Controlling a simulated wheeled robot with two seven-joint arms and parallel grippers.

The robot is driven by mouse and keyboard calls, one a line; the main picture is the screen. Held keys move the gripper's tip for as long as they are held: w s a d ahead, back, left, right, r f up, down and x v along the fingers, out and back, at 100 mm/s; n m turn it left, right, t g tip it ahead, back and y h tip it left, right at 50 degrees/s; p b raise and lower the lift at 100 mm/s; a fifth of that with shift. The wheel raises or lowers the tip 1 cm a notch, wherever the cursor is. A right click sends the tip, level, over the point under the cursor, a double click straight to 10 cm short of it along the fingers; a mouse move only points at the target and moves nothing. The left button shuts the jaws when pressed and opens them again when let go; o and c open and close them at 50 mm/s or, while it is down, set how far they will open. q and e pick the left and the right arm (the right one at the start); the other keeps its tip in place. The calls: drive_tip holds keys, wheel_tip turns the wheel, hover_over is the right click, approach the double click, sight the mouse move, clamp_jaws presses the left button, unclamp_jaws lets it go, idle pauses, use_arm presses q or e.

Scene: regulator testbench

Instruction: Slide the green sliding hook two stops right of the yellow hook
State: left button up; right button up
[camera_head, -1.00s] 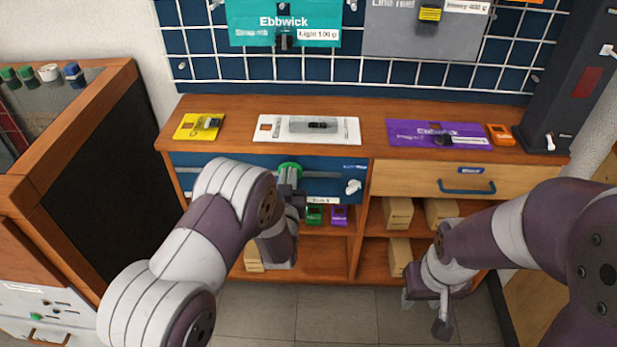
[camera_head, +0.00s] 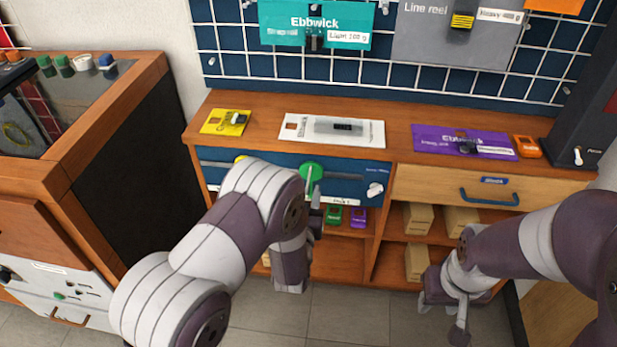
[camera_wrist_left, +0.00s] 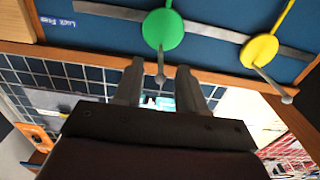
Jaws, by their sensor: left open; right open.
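The green sliding hook (camera_head: 311,171) is a round disc with a short pin, on a grey rail (camera_head: 345,177) across the blue panel. It also shows in the left wrist view (camera_wrist_left: 163,29). The yellow hook (camera_wrist_left: 259,50) sits on the same rail; in the head view (camera_head: 240,158) it is to the left of the green one and mostly hidden by my left arm. My left gripper (camera_head: 316,207) is open just below the green disc; in the wrist view its fingers (camera_wrist_left: 160,88) are apart, with the green hook's pin tip near the gap. My right gripper (camera_head: 455,315) hangs low, open, away from the panel.
A white knob (camera_head: 375,190) stands near the panel's right end. The counter above holds a yellow card (camera_head: 226,122), a white board with a grey device (camera_head: 333,129) and a purple board (camera_head: 463,142). A drawer handle (camera_head: 490,197) juts out to the right. Small boxes fill the shelves below.

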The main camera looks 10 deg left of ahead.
use_arm(q)
drive_tip(key=s, duration=0.7)
drive_tip(key=shift+s+p, duration=0.15)
drive_tip(key=shift+p, duration=0.25)
